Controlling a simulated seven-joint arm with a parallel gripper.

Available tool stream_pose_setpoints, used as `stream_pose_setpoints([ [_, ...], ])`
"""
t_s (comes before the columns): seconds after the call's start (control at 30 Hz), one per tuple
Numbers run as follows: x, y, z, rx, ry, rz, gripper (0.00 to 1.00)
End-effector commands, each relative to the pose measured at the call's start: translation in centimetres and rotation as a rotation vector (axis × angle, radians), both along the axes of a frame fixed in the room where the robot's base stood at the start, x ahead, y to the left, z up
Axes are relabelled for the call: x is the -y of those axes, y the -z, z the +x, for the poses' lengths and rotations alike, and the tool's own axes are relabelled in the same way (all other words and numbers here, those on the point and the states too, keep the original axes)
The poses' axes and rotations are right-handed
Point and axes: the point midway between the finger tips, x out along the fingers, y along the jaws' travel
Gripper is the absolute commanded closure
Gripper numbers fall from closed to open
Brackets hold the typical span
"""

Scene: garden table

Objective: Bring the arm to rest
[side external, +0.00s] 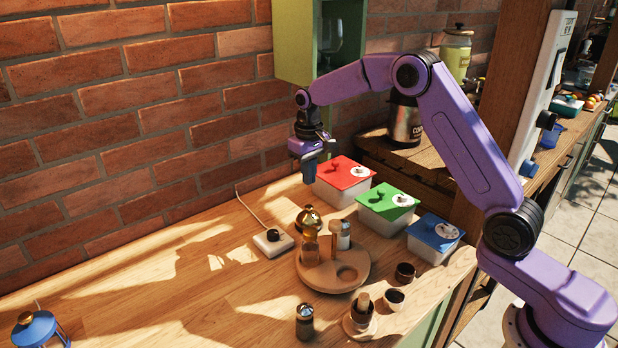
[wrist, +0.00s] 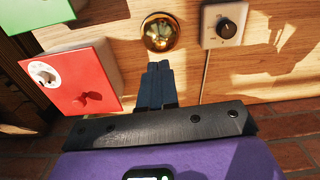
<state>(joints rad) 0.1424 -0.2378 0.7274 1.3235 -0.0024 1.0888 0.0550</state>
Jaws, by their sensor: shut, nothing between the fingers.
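My gripper (side external: 309,180) is shut and empty, held above the wooden table (side external: 130,290) near the brick wall. Its closed dark fingers also show in the wrist view (wrist: 157,85). In the side view it hangs just left of the red-lidded box (side external: 345,173), which stands at the left of the wrist view (wrist: 80,80). My gripper appears apart from the box and from everything else.
A green-lidded box (side external: 387,203) and a blue-lidded box (side external: 436,236) stand beside the red one. A white dial box (side external: 272,241) with a cord lies near the wall. Small cups (side external: 394,299) and a dark jar (side external: 305,320) are in front. The table's left part is mostly clear, with a blue lantern (side external: 37,328).

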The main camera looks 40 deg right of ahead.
Motion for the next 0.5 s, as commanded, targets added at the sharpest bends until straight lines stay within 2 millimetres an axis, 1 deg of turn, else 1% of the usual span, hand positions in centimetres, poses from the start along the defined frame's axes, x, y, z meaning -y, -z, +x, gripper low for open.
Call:
stream_pose_setpoints([
  [0.17, -0.1, 0.0, -0.1, 0.0, -0.004, 0.0, 1.0],
  [0.27, -0.9, -0.5, -0.8, 0.001, -0.028, 0.0, 1.0],
  [0.37, -2.5, -1.5, -2.4, 0.003, -0.083, 0.001, 1.0],
  [0.47, -4.6, -2.6, -4.9, 0.007, -0.159, 0.002, 1.0],
  [0.5, -5.3, -3.1, -6.1, 0.008, -0.191, 0.002, 1.0],
])
